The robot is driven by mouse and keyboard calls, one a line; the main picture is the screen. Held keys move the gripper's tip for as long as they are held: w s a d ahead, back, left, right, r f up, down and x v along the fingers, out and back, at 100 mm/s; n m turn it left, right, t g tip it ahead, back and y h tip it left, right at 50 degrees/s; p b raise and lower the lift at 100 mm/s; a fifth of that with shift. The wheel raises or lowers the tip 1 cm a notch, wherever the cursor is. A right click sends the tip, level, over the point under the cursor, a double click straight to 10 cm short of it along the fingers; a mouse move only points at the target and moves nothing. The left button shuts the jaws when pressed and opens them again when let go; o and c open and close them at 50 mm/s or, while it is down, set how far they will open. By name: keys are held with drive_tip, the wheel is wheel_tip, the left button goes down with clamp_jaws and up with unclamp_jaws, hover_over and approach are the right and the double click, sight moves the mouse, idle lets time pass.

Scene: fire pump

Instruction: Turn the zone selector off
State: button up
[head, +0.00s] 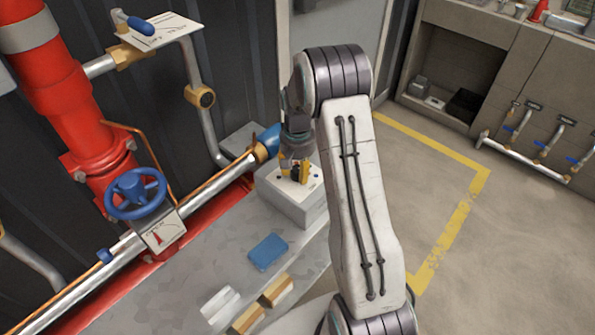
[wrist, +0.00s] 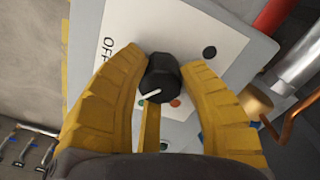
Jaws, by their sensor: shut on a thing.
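The zone selector is a black knob (wrist: 160,78) with a white pointer line, on a white label plate (wrist: 195,30) of a pale box. In the wrist view the pointer line points down and left in the picture. The word OFF (wrist: 106,48) is printed left of the knob. My gripper (wrist: 161,72) has its yellow fingers closed on both sides of the knob. In the head view the box (head: 295,200) stands on the bench, and my gripper (head: 296,172) is over its top, hiding most of the knob.
A red pipe with a blue handwheel (head: 135,192) stands at the left. A silver pipe with a blue end (head: 267,140) runs close behind the box. The floor at the right is clear.

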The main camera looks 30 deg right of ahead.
sight(297, 169)
drive_tip(key=m, duration=0.5)
drive_tip(key=shift+s+f+m, duration=0.15)
drive_tip(key=shift+m, duration=0.15)
drive_tip(key=m, duration=0.4)
drive_tip(key=shift+m+b, duration=0.3)
drive_tip(key=shift+m, duration=0.4)
drive_tip(key=o, duration=1.2)
drive_tip(key=shift+r, duration=0.25)
wheel_tip(297, 169, up, 12)
drive_tip(key=shift+f, duration=0.15)
